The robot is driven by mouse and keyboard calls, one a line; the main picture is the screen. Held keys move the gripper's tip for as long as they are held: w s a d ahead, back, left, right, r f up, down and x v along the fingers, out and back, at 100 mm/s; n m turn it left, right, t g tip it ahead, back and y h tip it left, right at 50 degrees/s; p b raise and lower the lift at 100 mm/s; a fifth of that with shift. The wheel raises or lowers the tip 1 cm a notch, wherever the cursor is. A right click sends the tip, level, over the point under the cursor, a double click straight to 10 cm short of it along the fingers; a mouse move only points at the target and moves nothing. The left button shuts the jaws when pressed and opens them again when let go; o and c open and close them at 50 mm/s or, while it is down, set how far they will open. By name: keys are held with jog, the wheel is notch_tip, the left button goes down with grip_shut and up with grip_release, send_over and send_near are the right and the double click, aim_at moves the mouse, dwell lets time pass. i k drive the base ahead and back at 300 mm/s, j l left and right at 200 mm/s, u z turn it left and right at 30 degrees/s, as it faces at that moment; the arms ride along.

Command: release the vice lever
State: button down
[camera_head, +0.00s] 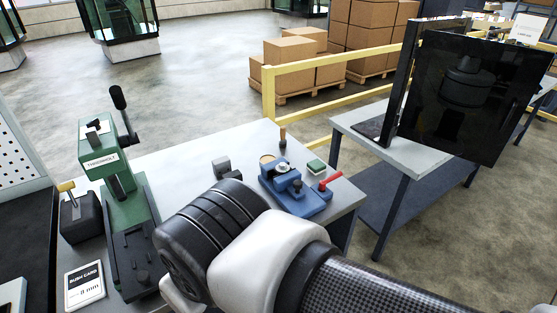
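A blue bench device (304,205), which looks like the vice, stands on the grey bench near its right end. A red lever (331,180) sticks out from its right side, sloping up to the right. A round tan part and a shiny metal part sit on top of the device. My arm crosses the foreground and hides part of the bench in front of the device. My gripper cannot be made out in this view, so its place relative to the lever does not show.
A green press labelled THRUMBOLT (103,165) with a black lever (122,112) stands left of my arm. Nearby are a black box with a yellow-topped handle (76,215), a card (85,287) and a small green-topped block (316,167). A dark screen (470,90) stands at the right.

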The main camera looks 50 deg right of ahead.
aim_at(322, 183)
jog(key=z, duration=2.1)
jog(key=i+j+z, duration=0.2)
jog(key=i, duration=0.15)
jog(key=i+j+z, duration=0.2)
jog(key=i, duration=0.15)
jog(key=l, duration=0.1)
